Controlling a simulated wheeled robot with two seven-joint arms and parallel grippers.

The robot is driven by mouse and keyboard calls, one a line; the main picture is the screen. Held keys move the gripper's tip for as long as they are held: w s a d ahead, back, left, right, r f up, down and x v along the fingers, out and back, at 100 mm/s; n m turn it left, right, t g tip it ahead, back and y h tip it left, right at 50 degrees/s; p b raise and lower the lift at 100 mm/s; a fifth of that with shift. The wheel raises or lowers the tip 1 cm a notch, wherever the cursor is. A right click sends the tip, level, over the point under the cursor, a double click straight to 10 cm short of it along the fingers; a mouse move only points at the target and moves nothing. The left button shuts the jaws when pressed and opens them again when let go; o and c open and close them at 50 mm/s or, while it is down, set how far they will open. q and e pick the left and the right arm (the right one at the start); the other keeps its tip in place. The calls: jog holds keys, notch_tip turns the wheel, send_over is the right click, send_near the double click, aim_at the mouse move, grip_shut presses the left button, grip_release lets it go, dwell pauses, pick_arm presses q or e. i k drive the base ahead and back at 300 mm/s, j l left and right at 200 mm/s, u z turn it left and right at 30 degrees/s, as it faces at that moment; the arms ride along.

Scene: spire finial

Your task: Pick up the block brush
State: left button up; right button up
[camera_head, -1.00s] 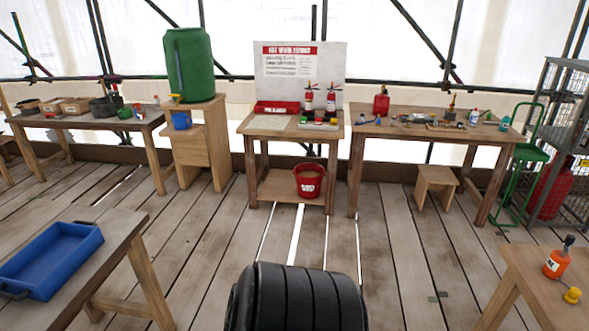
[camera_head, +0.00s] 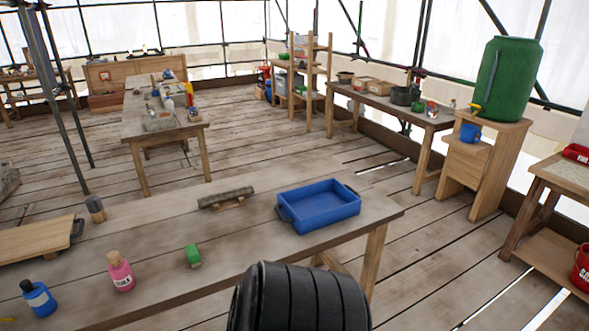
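I cannot identify the block brush for sure. On the near table (camera_head: 330,240), a long grey-brown piece (camera_head: 226,197) lies with pale wood under it; it may be the brush, but it is too small to tell. A small green block-shaped item (camera_head: 193,256) sits nearer the front edge. A dark-topped, upright item (camera_head: 95,209) stands at the left, beside a wooden board. Neither of my grippers shows in this view.
The near table also holds a blue tray (camera_head: 320,207), a pink bottle (camera_head: 120,271), a blue bottle (camera_head: 39,299) and a wooden board (camera_head: 38,242). A cluttered table (camera_head: 160,121) stands behind. Open plank floor (camera_head: 270,150) lies between the tables.

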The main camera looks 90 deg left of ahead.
aim_at(193, 252)
jog(key=u, duration=3.55)
jog(key=i+j+z, duration=0.1)
jog(key=j, duration=0.3)
jog(key=i+j+z, duration=0.1)
jog(key=j, duration=0.35)
jog(key=i+j+z, duration=0.1)
jog(key=i+j, duration=0.15)
jog(key=j, duration=0.2)
jog(key=i+j+z, duration=0.1)
jog(key=j, duration=0.35)
jog(key=i+j+z, duration=0.1)
jog(key=j, duration=0.35)
